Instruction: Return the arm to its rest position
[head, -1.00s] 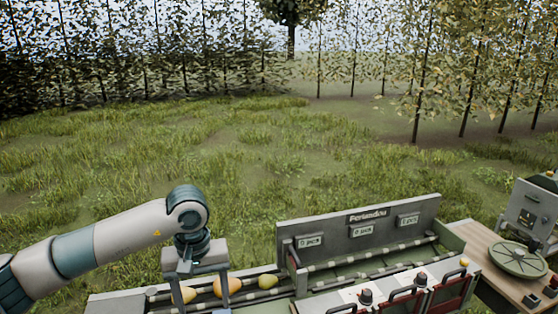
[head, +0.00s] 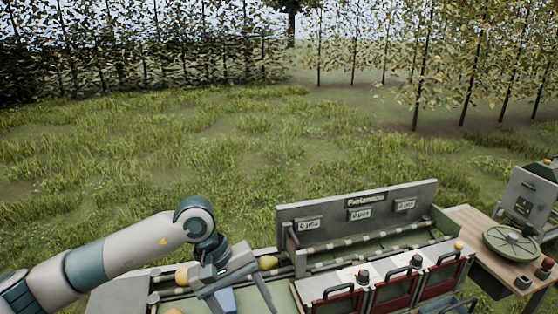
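My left gripper (head: 245,300) is over the left part of the sorting bench, its fingers spread apart. A yellow pear (head: 268,262) lies on the roller rail just right of the gripper. Another pear (head: 181,276) lies on the rail to its left, partly behind the wrist. A further pear (head: 174,311) is cut by the bottom edge. My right gripper is not in view.
The grey sorting bench (head: 357,226) has several counter displays, rollers and red-framed gates (head: 335,303). To the right, a wooden table (head: 471,221) holds a round green scale-like plate (head: 510,243) and a grey box (head: 529,193). Grass and tree rows lie behind.

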